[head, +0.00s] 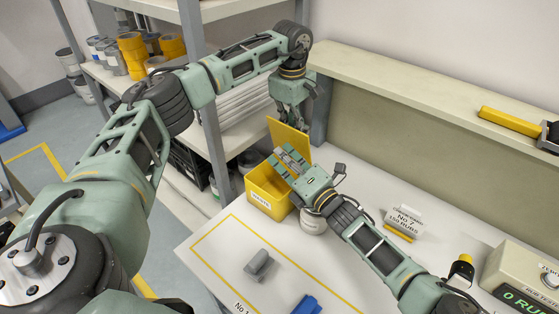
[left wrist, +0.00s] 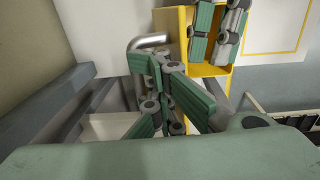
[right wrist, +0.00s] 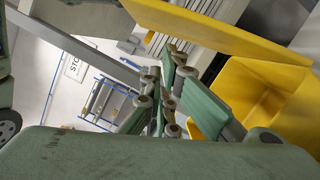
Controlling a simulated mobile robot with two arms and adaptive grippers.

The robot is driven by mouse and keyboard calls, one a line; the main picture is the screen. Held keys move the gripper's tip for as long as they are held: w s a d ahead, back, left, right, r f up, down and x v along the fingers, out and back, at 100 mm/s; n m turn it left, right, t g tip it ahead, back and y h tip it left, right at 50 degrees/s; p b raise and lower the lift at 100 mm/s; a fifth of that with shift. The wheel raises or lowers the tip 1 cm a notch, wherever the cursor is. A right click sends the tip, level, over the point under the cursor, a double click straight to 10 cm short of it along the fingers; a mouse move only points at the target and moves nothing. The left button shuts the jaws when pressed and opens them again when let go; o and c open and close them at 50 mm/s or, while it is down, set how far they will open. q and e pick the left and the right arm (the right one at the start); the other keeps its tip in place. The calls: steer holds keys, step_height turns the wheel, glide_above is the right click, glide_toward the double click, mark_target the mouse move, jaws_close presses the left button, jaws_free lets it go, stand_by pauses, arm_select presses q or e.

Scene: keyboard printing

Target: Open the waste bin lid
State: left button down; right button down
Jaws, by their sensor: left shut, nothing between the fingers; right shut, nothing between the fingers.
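The yellow waste bin (head: 262,190) stands at the far left part of the white table, with a label on its front. Its lid (head: 288,137) stands raised, tilted up at the back, and the bin's mouth is open. The lid (right wrist: 215,28) and bin (right wrist: 265,95) also show in the right wrist view. My right gripper (head: 283,160) is shut and empty, over the bin's mouth in front of the lid. My left gripper (head: 299,122) is shut and empty, behind and above the lid. In the left wrist view the bin (left wrist: 207,70) is partly covered by my right gripper's fingers.
A round container (head: 312,220) stands right beside the bin, partly hidden by my right arm. A grey block (head: 259,266) and a blue object (head: 307,305) lie nearer the front. A sign (head: 403,222) and a control box (head: 525,275) are at right. A shelf post (head: 204,90) stands left of the bin.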

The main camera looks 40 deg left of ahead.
arm_select(q)
steer(key=c, duration=2.5)
jaws_free()
steer(key=shift+a+f, duration=0.1)
steer(key=shift+f, duration=0.1)
steer(key=o, duration=0.7)
steer(key=shift+r, duration=0.1)
steer(key=shift+c, duration=0.2)
